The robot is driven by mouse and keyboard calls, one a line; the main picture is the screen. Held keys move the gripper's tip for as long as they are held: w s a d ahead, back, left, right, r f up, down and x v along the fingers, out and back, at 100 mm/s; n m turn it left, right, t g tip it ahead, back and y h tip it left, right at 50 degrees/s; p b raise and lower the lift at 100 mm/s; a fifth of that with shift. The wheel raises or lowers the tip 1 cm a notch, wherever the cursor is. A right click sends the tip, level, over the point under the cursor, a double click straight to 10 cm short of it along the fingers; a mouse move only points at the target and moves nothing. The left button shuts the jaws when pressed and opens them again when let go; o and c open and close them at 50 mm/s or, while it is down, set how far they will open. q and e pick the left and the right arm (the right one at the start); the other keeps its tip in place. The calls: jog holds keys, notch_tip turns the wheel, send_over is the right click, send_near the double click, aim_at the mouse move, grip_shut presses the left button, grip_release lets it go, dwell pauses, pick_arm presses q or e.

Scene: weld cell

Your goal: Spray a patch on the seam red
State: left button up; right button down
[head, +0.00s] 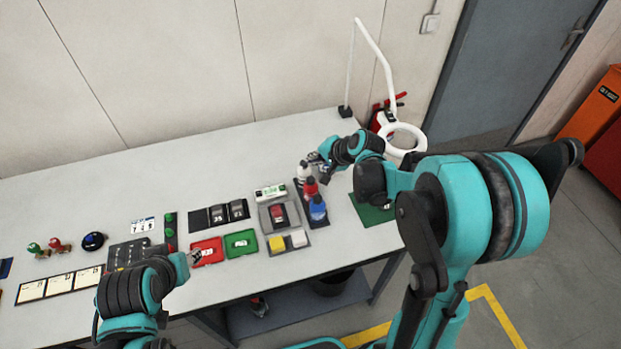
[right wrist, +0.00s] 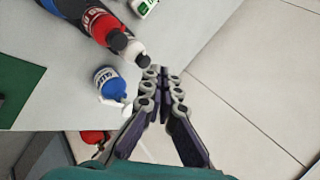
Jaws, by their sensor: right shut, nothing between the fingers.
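Three spray bottles stand in a dark rack on the table. The red bottle (head: 310,189) is in the middle, the blue bottle (head: 318,211) in front and the white bottle (head: 303,172) behind. I cannot make out a seam.
A red tray (head: 213,244) and a green tray (head: 232,251) lie left of a grey fixture (head: 266,221) with a red block. Yellow and white pads (head: 298,238) lie in front of it. A lamp (head: 405,131) stands at the back right.

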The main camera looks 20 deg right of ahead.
aim_at(312, 181)
notch_tip(312, 181, up, 3)
jog(key=m+h, duration=0.1)
jog(key=m, duration=0.6)
jog(key=m+t+h, duration=0.1)
jog(key=m, duration=0.6)
jog(key=shift+a+p, duration=0.15)
jog(key=shift+p, duration=0.2)
jog(key=shift+f, duration=0.1)
notch_tip(312, 181, down, 9)
jog(key=b, duration=0.7)
dwell(0.4)
jog(key=shift+f+b, duration=0.25)
jog(key=shift+b, duration=0.2)
